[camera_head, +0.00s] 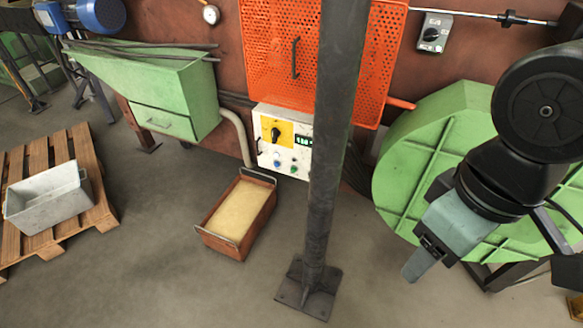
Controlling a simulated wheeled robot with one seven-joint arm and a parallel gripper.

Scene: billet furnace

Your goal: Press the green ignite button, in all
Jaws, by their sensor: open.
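A white control box (267,153) is on the wall left of the dark steel post. It carries a yellow plate with a black rotary switch (276,134), a small display with green digits (304,141) and small round buttons below. One button looks blue (277,163); the green button (293,169) sits to its right, near the post. Their lettering is too small to read. My gripper (424,262) is at the right, in front of the green round housing, pointing down and well apart from the box. It is open, with nothing seen in it; one finger is mostly hidden.
The steel post (323,180) stands between my gripper and the box, its base plate on the floor. An orange perforated guard (270,45) hangs above. A sand-filled box (211,238) lies below the controls. A green round housing (410,165) fills the right. Open floor lies in front.

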